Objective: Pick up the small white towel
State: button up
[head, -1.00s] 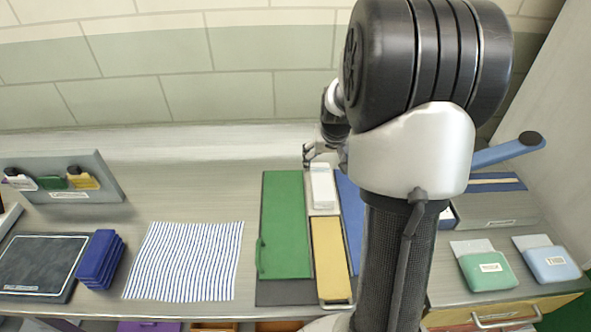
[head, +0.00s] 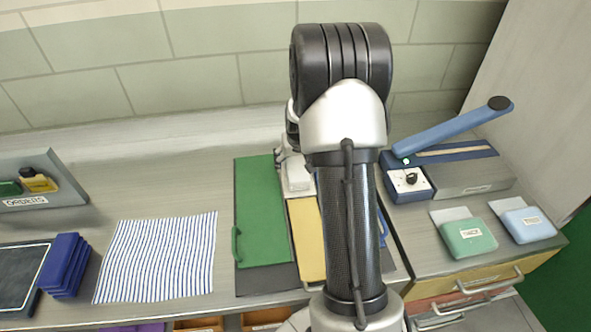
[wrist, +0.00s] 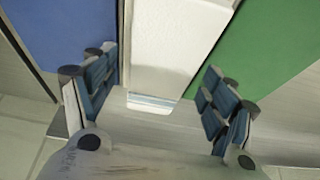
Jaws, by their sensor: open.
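The small white towel (head: 298,181) lies folded at the far end of a narrow strip between the green panel and the blue panel. My arm hides part of it in the head view. In the wrist view the towel (wrist: 172,48) fills the middle of the picture, with a pale blue striped band at its near end. My gripper (wrist: 160,78) is open, with one finger at each side of the towel. I cannot tell how high the fingers are above it. In the head view the gripper is mostly hidden behind my arm.
A striped cloth (head: 160,258) and dark blue stack (head: 66,265) lie left. A sealer with a raised blue lever (head: 450,128) stands right, behind green (head: 468,236) and light blue (head: 527,223) pouches.

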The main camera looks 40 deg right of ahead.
jog(key=shift+x, duration=1)
jog(key=shift+r, duration=0.1)
jog(key=c, duration=1.2)
